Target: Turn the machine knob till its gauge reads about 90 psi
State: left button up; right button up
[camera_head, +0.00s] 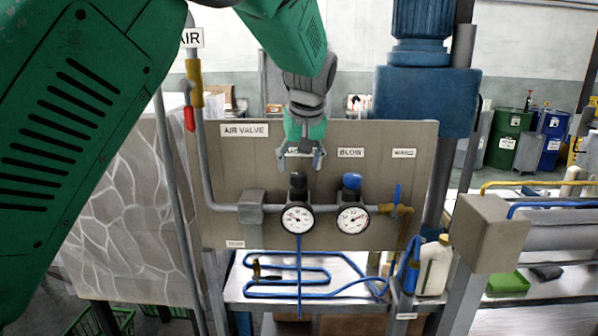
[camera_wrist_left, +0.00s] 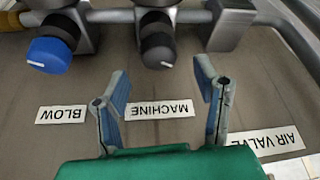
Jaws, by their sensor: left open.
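The machine knob (camera_head: 298,181) is black and sits on the regulator above the left round gauge (camera_head: 297,219). The gauge has a white face; its numbers are too small to read. My left gripper (camera_head: 301,160) is open and empty, just above the knob, in front of the panel. In the left wrist view, the black knob (camera_wrist_left: 157,47) lies beyond and between the two spread fingers (camera_wrist_left: 162,78), apart from them. The MACHINE label (camera_wrist_left: 160,110) shows between the fingers there; in the head view the gripper mostly covers it. My right gripper is not in view.
A blue knob (camera_head: 351,181) with its own gauge (camera_head: 353,220) stands close to the right, under the BLOW label (camera_head: 351,153). Grey pipe runs along the panel (camera_head: 240,170). A blue hose (camera_head: 290,294) and a white bottle (camera_head: 434,266) are below.

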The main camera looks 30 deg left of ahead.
aim_at(299, 175)
pick_arm(q)
jog(key=x, duration=0.2)
jog(key=shift+w+a+f, duration=0.15)
jog(key=shift+f, duration=0.25)
jog(key=shift+s+d, duration=0.2)
jog(key=shift+s, duration=0.05)
jog(key=shift+w+d+f, duration=0.1)
jog(key=shift+w+f, duration=0.05)
jog(key=c, duration=1.1)
jog(key=shift+a, duration=0.3)
jog(key=shift+c, duration=0.2)
jog(key=shift+d, duration=0.1)
